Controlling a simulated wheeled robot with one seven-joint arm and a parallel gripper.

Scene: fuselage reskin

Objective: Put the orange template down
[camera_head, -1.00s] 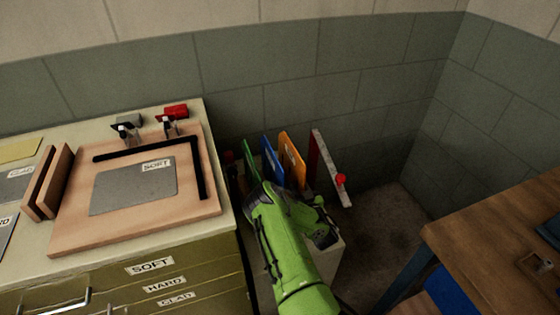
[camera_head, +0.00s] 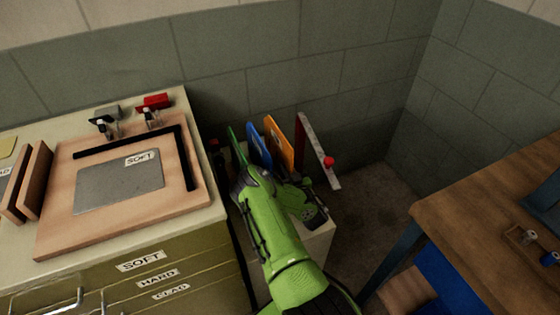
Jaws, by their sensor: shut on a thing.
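The orange template (camera_head: 280,142) stands upright in a row of boards, between the blue template (camera_head: 258,143) and a red-edged grey board (camera_head: 318,150). Its lower part is hidden by my green arm. My gripper (camera_head: 286,180) is at the lower edge of the orange template, shut on it. The fingers are small, dark and partly hidden by my wrist. I cannot tell whether the template's bottom touches the stand.
A green template (camera_head: 237,147) stands left of the blue one. The pale stand (camera_head: 318,242) is below them. A cabinet (camera_head: 215,250) with a wooden board (camera_head: 55,225) is at left.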

